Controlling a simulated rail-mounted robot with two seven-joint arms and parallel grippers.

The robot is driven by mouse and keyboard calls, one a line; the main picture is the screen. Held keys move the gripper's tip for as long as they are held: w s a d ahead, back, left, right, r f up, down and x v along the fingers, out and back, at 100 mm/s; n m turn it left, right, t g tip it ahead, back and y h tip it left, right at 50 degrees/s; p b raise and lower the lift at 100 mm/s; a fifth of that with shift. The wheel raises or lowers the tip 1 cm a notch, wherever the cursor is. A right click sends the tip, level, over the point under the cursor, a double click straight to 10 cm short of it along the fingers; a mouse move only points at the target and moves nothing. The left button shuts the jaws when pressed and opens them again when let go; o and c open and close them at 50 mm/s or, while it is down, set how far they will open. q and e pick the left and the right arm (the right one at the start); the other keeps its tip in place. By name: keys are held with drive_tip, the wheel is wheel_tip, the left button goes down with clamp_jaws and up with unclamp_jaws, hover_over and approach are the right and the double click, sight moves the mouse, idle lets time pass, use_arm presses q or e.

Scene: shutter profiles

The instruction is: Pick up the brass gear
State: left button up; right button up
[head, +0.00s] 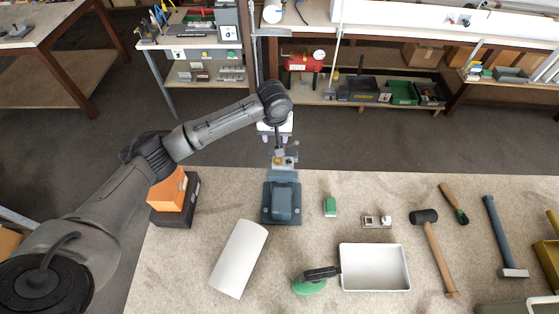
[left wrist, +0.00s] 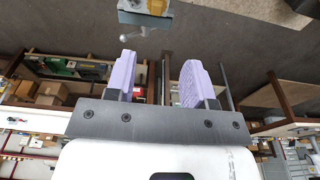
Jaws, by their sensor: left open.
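A small brass-coloured piece, likely the brass gear (head: 279,161), shows at the far end of the blue-grey vise (head: 282,201) on the bench. In the left wrist view a brass-coloured piece (left wrist: 157,6) shows at the top edge, by the vise's end and handle (left wrist: 138,20); its outline is cut off, so I cannot tell its full shape. My left gripper (head: 275,128) is beyond the bench's back edge, behind the vise and apart from it. Its two pale purple fingers stand apart in the left wrist view (left wrist: 158,82), with nothing between them. My right gripper is not in view.
Shelves stand behind.

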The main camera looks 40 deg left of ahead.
use_arm(q)
hover_over(276, 159)
wheel_tip(276, 159, down, 8)
drive_tip(key=shift+d+r, duration=0.1)
drive_tip(key=shift+w+f+p, duration=0.15)
drive_tip(key=shift+w+f, duration=0.05)
drive_tip(key=shift+f, duration=1.25)
drive_tip(key=shift+w+f+p, duration=0.15)
drive_tip(key=shift+f, duration=1.3)
clamp_jaws()
